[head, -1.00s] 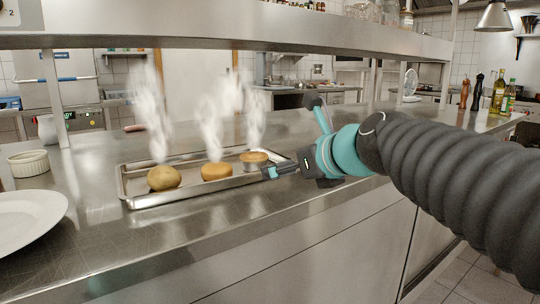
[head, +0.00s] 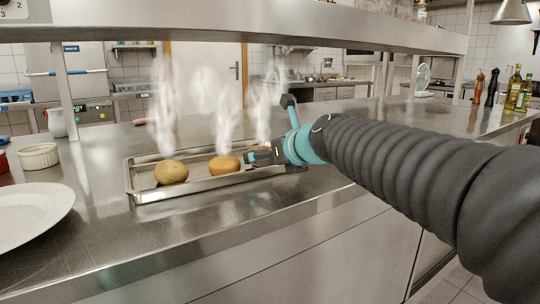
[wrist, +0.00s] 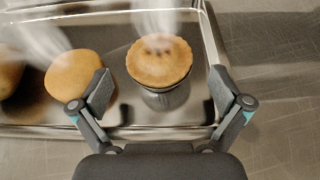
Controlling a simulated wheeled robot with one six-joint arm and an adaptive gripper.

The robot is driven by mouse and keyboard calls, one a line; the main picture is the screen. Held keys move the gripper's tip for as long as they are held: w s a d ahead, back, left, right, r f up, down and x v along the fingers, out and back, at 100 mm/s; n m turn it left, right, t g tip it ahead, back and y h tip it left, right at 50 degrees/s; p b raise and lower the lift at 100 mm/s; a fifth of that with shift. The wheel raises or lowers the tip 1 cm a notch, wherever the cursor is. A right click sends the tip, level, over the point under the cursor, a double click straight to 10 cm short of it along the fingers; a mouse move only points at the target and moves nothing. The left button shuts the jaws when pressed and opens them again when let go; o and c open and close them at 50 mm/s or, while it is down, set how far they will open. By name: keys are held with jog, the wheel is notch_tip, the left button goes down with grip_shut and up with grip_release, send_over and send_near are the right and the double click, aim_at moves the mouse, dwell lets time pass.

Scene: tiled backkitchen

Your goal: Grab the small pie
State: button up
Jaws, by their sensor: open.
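The small pie (wrist: 160,60) has a golden crust with small dark marks on top and sits in a metal cup in the steel tray (wrist: 110,132). In the head view the tray (head: 200,187) lies on the steel counter, and my gripper largely hides the pie. My gripper (head: 252,157) reaches in from the right at the tray's right end. In the wrist view my gripper (wrist: 160,92) is open, with one finger on each side of the pie, apart from it. The left finger is close to a round bun (wrist: 75,75).
The bun (head: 225,165) and a potato-like item (head: 171,172) steam in the tray left of the pie. A white plate (head: 35,215) and a ramekin (head: 38,156) stand at left. A shelf (head: 250,25) hangs overhead. Bottles (head: 514,88) stand far right.

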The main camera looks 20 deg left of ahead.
jog(key=x, duration=0.3)
jog(key=shift+w+a+r, duration=0.15)
jog(key=shift+a, duration=0.05)
jog(key=c, duration=0.7)
jog(key=shift+r, duration=0.1)
